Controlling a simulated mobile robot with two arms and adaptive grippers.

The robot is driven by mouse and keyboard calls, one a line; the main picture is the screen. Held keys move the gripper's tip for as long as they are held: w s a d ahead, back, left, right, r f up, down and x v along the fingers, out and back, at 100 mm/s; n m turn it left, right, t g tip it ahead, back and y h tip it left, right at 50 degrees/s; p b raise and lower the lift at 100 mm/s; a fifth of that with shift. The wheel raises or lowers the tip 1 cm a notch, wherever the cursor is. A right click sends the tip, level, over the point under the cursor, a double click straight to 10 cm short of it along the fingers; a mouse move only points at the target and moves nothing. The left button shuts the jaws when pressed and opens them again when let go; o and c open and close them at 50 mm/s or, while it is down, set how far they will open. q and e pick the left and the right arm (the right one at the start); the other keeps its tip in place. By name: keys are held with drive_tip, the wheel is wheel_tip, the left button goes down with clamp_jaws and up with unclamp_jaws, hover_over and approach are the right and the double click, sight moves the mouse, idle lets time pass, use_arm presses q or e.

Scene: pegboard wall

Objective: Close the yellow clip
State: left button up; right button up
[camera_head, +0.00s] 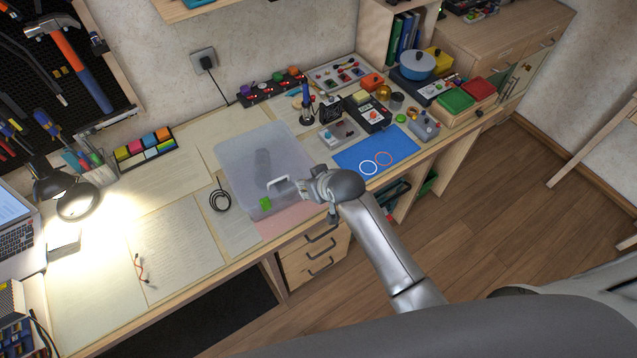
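A translucent grey box (250,155) with a white handle (278,182) sits on the desk. A green clip (265,204) is on its near edge, left of the handle. I cannot make out a yellow clip on the box; the near right part of that edge is covered by my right gripper. My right gripper (303,189) is at the box's near right corner, beside the handle. Its fingers are small and partly hidden, so I cannot tell whether they are open or touching anything. My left gripper is out of view.
A black cable coil (220,200) lies left of the box. A lit lamp (76,200) stands on the left, with papers between. Several devices and a blue pot (418,66) crowd the back right.

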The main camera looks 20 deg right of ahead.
drive_tip(key=shift+v, duration=2.7)
drive_tip(key=s+d+f+g+b, duration=0.1)
drive_tip(key=s+f+b, duration=0.25)
drive_tip(key=f, duration=0.75)
drive_tip(key=s+d+f+g+b, duration=0.15)
drive_tip(key=s+f, duration=0.35)
drive_tip(key=f, duration=0.5)
drive_tip(key=s+d+f+g+b, duration=0.1)
drive_tip(key=s+f+b, duration=0.25)
drive_tip(key=f, duration=0.75)
drive_tip(key=s+d+f+g+h+b, duration=0.1)
drive_tip(key=s+d+f+b, duration=0.2)
drive_tip(key=s+f, duration=0.8)
drive_tip(key=s+d+f+g+b, duration=0.2)
drive_tip(key=s+f, duration=1)
drive_tip(key=s, duration=0.7)
drive_tip(key=shift+s+d+h+b, duration=0.4)
drive_tip(key=shift+d+b, duration=0.15)
drive_tip(key=shift+d, duration=0.5)
